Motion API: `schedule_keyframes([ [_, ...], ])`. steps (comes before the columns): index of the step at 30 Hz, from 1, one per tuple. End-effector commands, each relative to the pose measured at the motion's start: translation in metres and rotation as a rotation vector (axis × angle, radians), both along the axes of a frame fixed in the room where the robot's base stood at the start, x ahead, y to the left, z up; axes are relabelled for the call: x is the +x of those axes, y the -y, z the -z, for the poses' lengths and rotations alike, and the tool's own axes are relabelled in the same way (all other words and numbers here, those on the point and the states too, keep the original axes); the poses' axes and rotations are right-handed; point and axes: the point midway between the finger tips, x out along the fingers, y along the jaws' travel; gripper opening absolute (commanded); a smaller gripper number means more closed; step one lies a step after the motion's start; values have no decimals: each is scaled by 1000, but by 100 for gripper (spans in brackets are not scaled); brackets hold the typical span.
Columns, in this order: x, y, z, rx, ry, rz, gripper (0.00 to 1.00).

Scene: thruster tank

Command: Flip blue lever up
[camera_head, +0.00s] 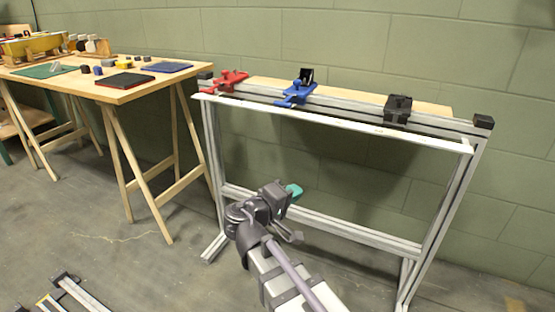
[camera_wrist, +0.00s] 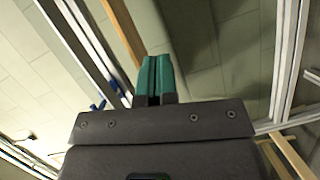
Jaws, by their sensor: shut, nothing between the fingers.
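The blue lever (camera_head: 297,93) is mounted on the top rail of the metal frame, left of its middle, with a black part standing up behind it. Its blue piece lies low along the rail and points toward the front. My gripper (camera_head: 294,191) is well below the rail and in front of the frame, apart from the lever. Its teal fingers are shut and empty; they also show in the wrist view (camera_wrist: 156,78). A small blue part (camera_wrist: 97,106) shows left of the fingers in the wrist view, probably the lever, too small to tell its position.
A red lever (camera_head: 229,80) sits left on the same rail and a black fixture (camera_head: 397,109) sits right. The frame's white front bar (camera_head: 340,122) runs below them. A wooden table (camera_head: 130,92) with blocks and mats stands at the left. A green wall is behind.

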Motion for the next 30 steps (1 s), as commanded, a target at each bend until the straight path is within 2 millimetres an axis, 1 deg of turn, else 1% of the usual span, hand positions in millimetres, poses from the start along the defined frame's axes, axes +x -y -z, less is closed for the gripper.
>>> schedule_keyframes([
  [1, 10, -17, 18, -120, 85, -48, 0],
  [2, 14, -27, 7, -195, 139, -77, 0],
  [3, 17, -39, -10, -290, 203, -112, 0],
  [6, 21, -62, -57, -483, 329, -178, 0],
  [9, 21, -79, -78, -605, 403, -229, 0],
  [12, 20, -88, -86, -654, 441, -262, 0],
  [23, 22, -87, -87, -642, 448, -271, 0],
  [26, 28, -84, -95, -641, 448, -269, 0],
  [30, 45, -74, -113, -643, 448, -268, 0],
])
